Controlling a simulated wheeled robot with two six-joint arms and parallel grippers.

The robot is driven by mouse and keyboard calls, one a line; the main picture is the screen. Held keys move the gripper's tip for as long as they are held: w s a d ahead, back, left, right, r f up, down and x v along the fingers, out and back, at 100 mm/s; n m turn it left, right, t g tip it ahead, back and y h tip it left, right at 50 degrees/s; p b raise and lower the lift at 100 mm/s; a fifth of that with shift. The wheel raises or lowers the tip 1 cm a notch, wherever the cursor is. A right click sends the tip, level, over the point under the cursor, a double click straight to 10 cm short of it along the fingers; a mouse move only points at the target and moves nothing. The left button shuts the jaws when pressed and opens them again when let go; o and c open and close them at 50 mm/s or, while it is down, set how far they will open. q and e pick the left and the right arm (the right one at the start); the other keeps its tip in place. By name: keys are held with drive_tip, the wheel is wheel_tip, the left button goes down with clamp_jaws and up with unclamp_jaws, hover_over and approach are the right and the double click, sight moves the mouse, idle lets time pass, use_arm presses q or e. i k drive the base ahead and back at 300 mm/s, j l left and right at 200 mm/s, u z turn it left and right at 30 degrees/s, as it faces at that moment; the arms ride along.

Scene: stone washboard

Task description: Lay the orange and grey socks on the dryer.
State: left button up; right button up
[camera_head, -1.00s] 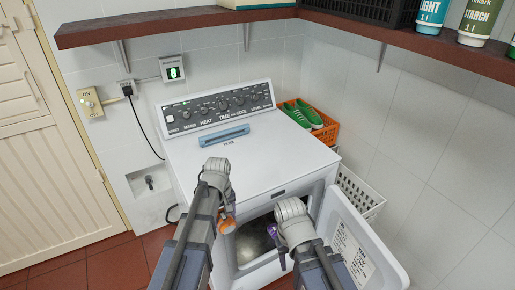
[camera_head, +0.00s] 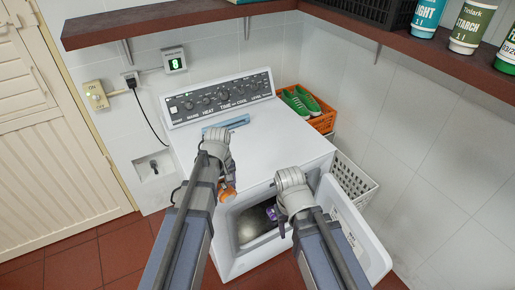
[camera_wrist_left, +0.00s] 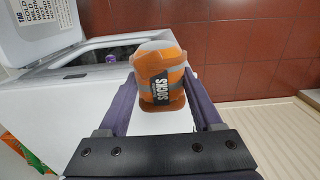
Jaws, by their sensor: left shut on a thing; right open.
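The dryer (camera_head: 285,140) is white, with a control panel at its back and its front door (camera_head: 358,235) swung open to the right. My left gripper (camera_wrist_left: 165,95) is shut on the orange and grey socks (camera_wrist_left: 160,78), a rolled bundle with a dark "SOCKS" label. In the head view the socks (camera_head: 228,194) show as a small orange patch beside the left gripper, in front of the dryer's front edge; most of them is hidden by my arm. My right gripper (camera_head: 272,213) is open at the dryer's door opening, its fingers partly hidden by its wrist.
A blue filter handle (camera_head: 228,127) lies on the dryer top near the panel. An orange crate with green shoes (camera_head: 300,101) and a white basket (camera_head: 352,182) stand to the right. A shelf (camera_head: 180,24) runs above. The dryer's top is mostly clear.

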sight(239, 158)
drive_tip(key=i, duration=1)
